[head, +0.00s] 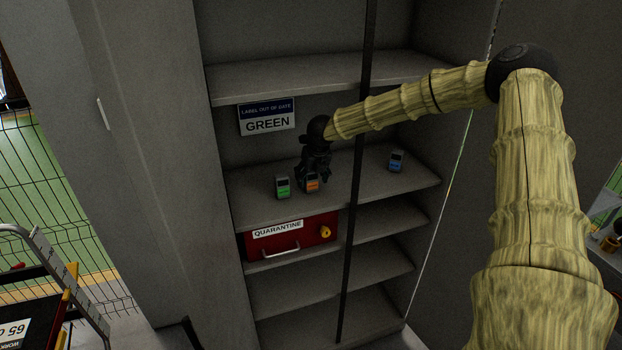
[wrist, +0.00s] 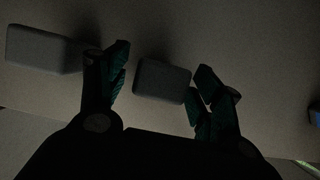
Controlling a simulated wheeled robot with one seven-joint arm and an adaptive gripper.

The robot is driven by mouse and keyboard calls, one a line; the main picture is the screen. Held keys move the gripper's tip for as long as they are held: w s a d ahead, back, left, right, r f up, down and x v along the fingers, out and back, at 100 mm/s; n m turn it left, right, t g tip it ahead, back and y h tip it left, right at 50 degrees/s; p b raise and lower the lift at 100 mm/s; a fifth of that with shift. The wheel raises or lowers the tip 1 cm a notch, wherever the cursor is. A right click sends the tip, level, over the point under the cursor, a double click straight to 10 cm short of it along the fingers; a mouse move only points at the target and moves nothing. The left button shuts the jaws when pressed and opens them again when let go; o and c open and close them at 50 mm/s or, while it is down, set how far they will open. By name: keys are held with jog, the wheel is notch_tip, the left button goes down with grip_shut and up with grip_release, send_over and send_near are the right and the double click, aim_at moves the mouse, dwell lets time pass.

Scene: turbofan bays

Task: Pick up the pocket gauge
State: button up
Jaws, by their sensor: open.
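Three small grey gauges with coloured faces stand on one cabinet shelf. The green-faced gauge (head: 283,187) is on the left, the orange-faced gauge (head: 312,185) is beside it, and the blue-faced gauge (head: 396,161) is farther right. My gripper (head: 314,172) is at the orange-faced gauge and partly hides it. In the wrist view my open fingers stand on either side of that grey gauge (wrist: 162,80). The right finger looks very close to its side, and a gap shows at the left finger. I cannot tell whether they touch. Another grey gauge (wrist: 43,49) lies outside the left finger.
A sign (head: 267,118) reads "LABEL OUT OF DATE GREEN" on the cabinet back. A red quarantine drawer (head: 291,239) is under the shelf (head: 257,205). A dark vertical post (head: 356,190) stands in front, just right of my gripper. Another shelf (head: 300,76) is above.

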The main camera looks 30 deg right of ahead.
jog(key=shift+w+f, duration=0.3)
jog(key=shift+f, duration=0.35)
jog(key=c, duration=1.2)
jog(key=shift+r, duration=0.2)
jog(key=shift+c, duration=0.2)
jog(key=shift+r+b, duration=0.65)
jog(key=shift+r, duration=0.05)
jog(key=shift+b+v, duration=0.6)
jog(key=shift+v, duration=0.3)
jog(key=s+a+b, duration=0.2)
jog(key=s+a, duration=0.1)
jog(key=s, duration=0.4)
jog(key=s+a+r+b, duration=0.1)
jog(key=s+a+b, duration=0.2)
jog(key=s, duration=0.4)
jog(key=shift+r, duration=0.3)
